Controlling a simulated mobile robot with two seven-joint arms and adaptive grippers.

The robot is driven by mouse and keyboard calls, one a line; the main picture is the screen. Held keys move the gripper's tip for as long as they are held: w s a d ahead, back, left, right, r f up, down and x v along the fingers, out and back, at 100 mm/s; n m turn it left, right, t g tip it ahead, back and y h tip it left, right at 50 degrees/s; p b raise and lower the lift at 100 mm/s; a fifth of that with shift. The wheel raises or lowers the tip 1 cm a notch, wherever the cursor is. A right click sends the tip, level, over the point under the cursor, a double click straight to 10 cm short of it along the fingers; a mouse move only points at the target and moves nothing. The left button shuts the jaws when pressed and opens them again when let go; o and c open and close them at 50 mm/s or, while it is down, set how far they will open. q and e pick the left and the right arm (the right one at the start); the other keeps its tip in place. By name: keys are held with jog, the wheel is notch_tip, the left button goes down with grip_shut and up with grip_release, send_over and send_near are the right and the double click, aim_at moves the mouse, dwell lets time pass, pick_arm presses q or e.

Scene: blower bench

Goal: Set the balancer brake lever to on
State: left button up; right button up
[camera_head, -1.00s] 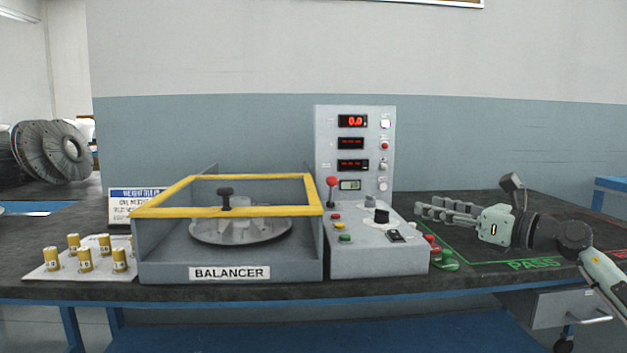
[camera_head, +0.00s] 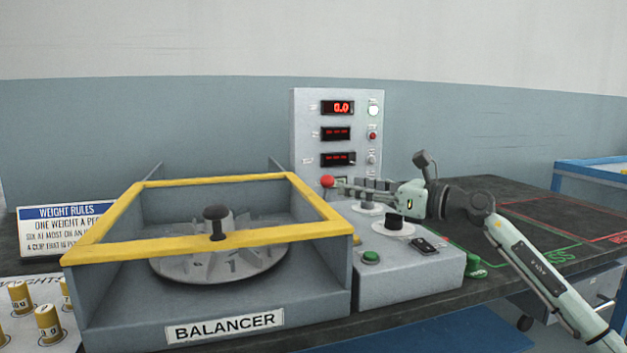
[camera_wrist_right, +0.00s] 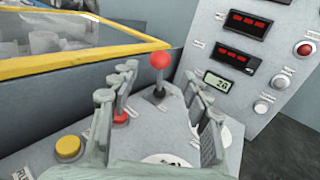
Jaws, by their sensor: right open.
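The lever with a red ball knob (camera_head: 327,181) stands on the balancer's control box, left of my right gripper in the head view. In the right wrist view the red ball (camera_wrist_right: 159,61) sits on a dark shaft on a grey plate, roughly upright. My right gripper (camera_head: 347,185) is open above the control box. Its fingers (camera_wrist_right: 158,76) lie on either side of the lever in the wrist view, with the lever ahead between the tips. I cannot tell whether they touch it. The lever's markings are too small to read. My left gripper is not in view.
The balancer tub (camera_head: 200,310) with its yellow frame (camera_head: 200,243) stands left of the control box. The display panel (camera_head: 300,130) rises behind the lever. A yellow button (camera_wrist_right: 68,148) and a partly hidden red control (camera_wrist_right: 120,116) are close to the fingers. A black knob (camera_head: 395,222) is nearby.

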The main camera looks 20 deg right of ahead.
aim_at(329, 181)
jog(key=p+x, duration=0.1)
jog(key=x, duration=0.6)
jog(key=shift+w+a, duration=0.15)
jog(key=shift+w, duration=0.05)
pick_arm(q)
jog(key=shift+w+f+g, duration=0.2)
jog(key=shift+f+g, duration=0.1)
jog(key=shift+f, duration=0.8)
pick_arm(e)
jog(key=shift+c, duration=0.3)
grip_shut()
